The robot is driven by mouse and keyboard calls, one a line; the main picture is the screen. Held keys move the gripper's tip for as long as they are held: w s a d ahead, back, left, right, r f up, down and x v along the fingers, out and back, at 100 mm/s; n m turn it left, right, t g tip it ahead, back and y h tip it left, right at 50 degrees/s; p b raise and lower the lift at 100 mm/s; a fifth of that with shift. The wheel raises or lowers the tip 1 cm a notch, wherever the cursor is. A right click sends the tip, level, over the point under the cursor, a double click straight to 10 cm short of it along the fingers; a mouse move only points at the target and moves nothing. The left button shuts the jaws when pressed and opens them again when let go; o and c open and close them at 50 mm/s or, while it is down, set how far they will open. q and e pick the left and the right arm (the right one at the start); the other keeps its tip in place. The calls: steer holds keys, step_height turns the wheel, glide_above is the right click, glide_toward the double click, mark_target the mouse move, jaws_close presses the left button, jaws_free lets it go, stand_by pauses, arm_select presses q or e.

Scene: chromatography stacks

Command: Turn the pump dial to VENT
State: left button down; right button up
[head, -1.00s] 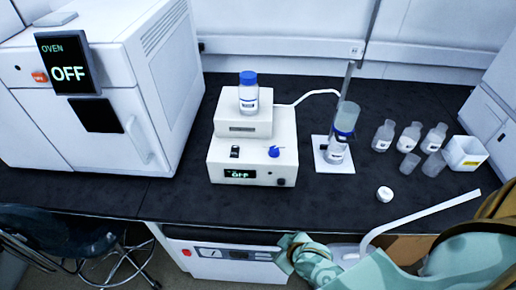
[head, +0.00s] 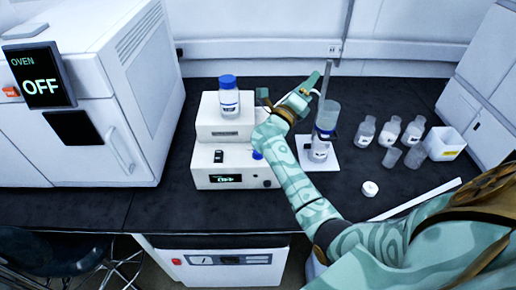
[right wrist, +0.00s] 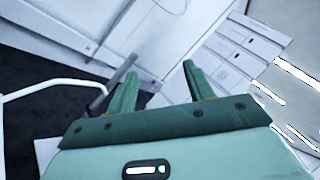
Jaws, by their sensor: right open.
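The white pump box (head: 205,172) stands mid-bench. Its small dark display (head: 226,178) seems to read OFF in green. My right gripper (head: 305,87) is above and behind the dial, between the blue-capped bottle and the stand rod, apart from the dial. In the right wrist view its two green fingers (right wrist: 158,82) are spread with nothing between them. My left gripper is not in view.
A blue-capped bottle (head: 228,98) stands on the pump's raised back. A rod stand with a clear vessel (head: 328,115) is close right of my gripper. Several small bottles and a white box (head: 444,144) stand farther right. The oven (head: 110,100) is at left.

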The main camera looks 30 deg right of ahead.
step_height(320, 180, down, 6)
steer(key=s+f+m+g+y, duration=0.1)
steer(key=m+g+y, duration=0.9)
steer(key=m, duration=0.5)
steer(key=w+a+r+m+t+y, duration=0.1)
steer(key=w+a+m+y, duration=0.15)
steer(key=a+y, duration=0.35)
steer(key=w+a+r+m+t+y, duration=0.1)
steer(key=w+a+m+t+y, duration=0.2)
steer(key=a, duration=0.4)
steer(key=shift+n+g+y, duration=0.45)
steer(key=shift+g+y, duration=0.25)
steer(key=f+b, duration=0.9)
steer(key=f, duration=0.7)
steer(key=shift+s+f+b, duration=0.2)
steer(key=shift+b, duration=0.2)
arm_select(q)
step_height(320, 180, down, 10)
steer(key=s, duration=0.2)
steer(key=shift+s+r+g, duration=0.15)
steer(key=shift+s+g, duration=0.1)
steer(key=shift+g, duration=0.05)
arm_select(e)
steer(key=c, duration=1)
